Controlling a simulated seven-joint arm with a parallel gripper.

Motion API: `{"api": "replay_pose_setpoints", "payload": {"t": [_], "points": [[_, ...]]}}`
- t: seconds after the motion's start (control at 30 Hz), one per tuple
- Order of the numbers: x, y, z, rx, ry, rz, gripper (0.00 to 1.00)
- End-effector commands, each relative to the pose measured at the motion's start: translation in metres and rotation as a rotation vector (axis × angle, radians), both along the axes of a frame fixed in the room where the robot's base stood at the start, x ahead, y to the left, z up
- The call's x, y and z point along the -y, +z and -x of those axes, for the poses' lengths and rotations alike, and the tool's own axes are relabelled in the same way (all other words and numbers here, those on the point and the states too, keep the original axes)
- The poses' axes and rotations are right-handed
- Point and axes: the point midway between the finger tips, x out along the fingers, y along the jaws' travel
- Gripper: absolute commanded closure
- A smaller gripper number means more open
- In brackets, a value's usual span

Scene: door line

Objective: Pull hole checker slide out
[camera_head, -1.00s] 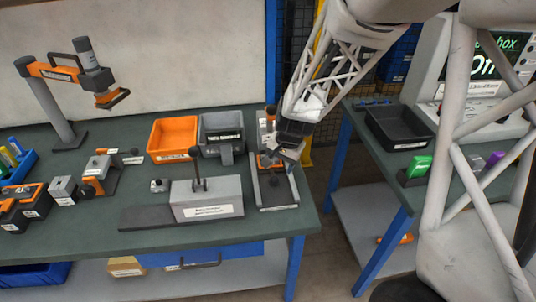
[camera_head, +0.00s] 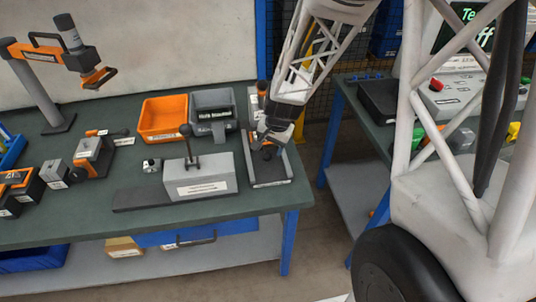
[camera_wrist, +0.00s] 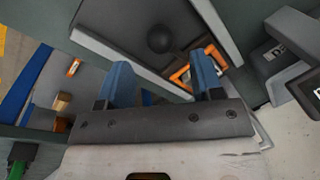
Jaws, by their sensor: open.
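The hole checker appears to be the narrow grey tray-like unit (camera_head: 270,174) at the right end of the green workbench. A dark ball knob (camera_head: 268,152) stands over its bed, and the knob also shows in the wrist view (camera_wrist: 160,38). My gripper (camera_head: 263,136) hangs over the far half of the unit, close to the knob. In the wrist view my gripper (camera_wrist: 162,72) has its blue fingers wide apart with nothing between them. The knob lies beyond the fingertips, and I see no contact. The gripper and wrist hide part of the unit's far end.
A grey block fixture (camera_head: 205,178) with an upright lever stands just left of the unit. Orange (camera_head: 162,118) and grey (camera_head: 213,110) bins stand behind it. The bench's right edge is close by, with open floor (camera_head: 318,205) before a second table.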

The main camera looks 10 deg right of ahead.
Motion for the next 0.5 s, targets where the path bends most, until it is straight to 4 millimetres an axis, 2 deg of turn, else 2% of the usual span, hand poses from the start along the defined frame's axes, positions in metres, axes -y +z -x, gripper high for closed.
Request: {"api": "replay_pose_setpoints", "payload": {"t": [0.2, 0.5], "points": [[-0.004, -0.023, -0.002, -0.002, 0.0, 0.0, 0.4], [-0.007, -0.045, -0.005, -0.001, 0.0, -0.001, 0.4]]}}
